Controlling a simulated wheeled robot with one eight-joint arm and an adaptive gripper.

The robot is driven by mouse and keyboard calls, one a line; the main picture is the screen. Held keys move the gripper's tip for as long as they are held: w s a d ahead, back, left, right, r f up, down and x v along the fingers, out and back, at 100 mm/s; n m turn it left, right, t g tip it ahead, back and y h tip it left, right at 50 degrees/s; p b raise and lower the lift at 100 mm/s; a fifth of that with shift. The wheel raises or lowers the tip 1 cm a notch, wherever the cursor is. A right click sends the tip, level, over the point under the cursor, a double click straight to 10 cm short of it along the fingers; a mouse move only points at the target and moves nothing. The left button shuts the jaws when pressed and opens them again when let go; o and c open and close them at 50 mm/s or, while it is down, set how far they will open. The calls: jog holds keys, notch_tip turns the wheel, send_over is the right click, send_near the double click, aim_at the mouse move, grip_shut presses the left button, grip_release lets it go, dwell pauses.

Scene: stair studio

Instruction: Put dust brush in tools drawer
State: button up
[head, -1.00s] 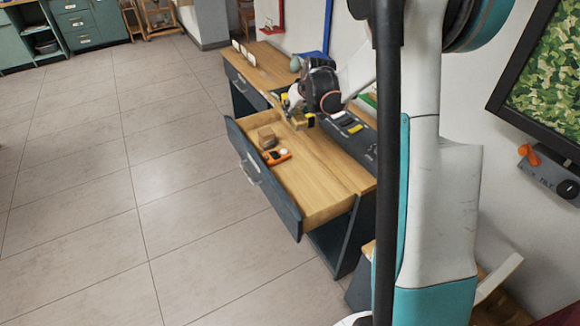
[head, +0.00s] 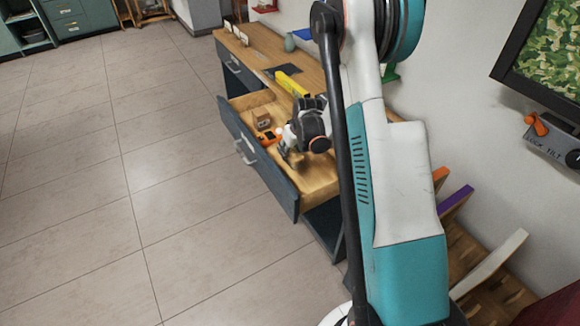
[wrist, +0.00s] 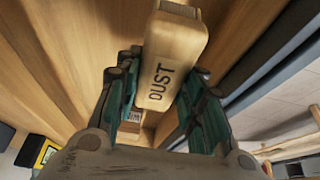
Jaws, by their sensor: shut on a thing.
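The dust brush (wrist: 172,62) is a pale wooden block marked "DUST" in the wrist view. My gripper (wrist: 163,85) is shut on it, with a teal-padded finger on each side. In the head view my gripper (head: 287,152) is over the right part of the open drawer (head: 262,162), low and pointing down. The brush is mostly hidden there by the gripper, and I cannot tell whether it touches the drawer floor. The drawer has a dark blue front and a pale wood inside.
In the drawer's left part are a small brown block (head: 262,118) and an orange and black tool (head: 267,137). A yellow bar (head: 291,84) and a grey-green vase (head: 289,43) are on the desk top (head: 262,60). The tiled floor at left is clear.

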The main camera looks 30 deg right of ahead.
aim_at(294, 154)
notch_tip(294, 154, down, 6)
jog(key=shift+f+b, duration=0.25)
jog(key=shift+b, duration=0.85)
jog(key=shift+c, duration=0.3)
jog(key=o, duration=1)
jog(key=p+v, duration=0.4)
jog(key=v, duration=0.8)
